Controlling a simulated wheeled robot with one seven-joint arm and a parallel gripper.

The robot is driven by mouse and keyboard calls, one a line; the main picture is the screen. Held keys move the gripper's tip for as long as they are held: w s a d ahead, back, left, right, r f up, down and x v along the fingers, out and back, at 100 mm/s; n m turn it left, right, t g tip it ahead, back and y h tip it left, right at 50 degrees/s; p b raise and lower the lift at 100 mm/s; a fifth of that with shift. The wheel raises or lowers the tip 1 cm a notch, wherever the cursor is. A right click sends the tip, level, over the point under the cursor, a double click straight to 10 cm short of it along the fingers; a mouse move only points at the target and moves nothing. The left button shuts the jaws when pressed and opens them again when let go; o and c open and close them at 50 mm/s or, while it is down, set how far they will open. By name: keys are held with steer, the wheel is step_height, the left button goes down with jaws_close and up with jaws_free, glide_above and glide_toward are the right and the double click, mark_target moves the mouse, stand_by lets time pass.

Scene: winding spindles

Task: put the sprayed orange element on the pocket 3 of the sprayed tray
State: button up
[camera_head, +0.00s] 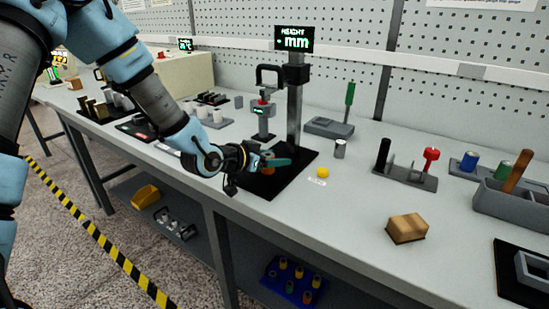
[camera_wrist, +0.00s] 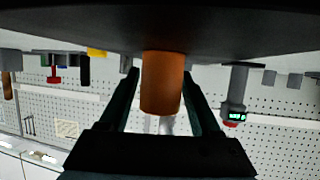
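The orange element (camera_head: 268,155) is a short cylinder at the black base plate of the height gauge. In the wrist view, which looks inverted, the orange cylinder (camera_wrist: 162,85) is between the two dark fingers, its far end against the dark plate. My gripper (camera_head: 272,161) is low over that plate, one finger on each side of the element. A blue tray (camera_head: 268,279) with several coloured cylinders is on the lower shelf. No label shows which tray is the sprayed one, and pocket numbers are not legible.
The height gauge column (camera_head: 295,110) rises right behind my gripper. A yellow ball-like piece (camera_head: 322,172) and a metal cylinder (camera_head: 340,148) stand to the right. A grey holder (camera_head: 405,177), a wooden block (camera_head: 407,228) and a grey bin (camera_head: 510,205) are further right. The bench front is mostly clear.

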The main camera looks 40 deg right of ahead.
steer(key=shift+o, duration=0.6)
steer(key=shift+r, duration=0.1)
steer(key=shift+a, duration=0.4)
steer(key=b+v, duration=0.2)
steer(key=v, duration=0.8)
steer(key=shift+w, duration=0.15)
steer(key=shift+w, duration=0.1)
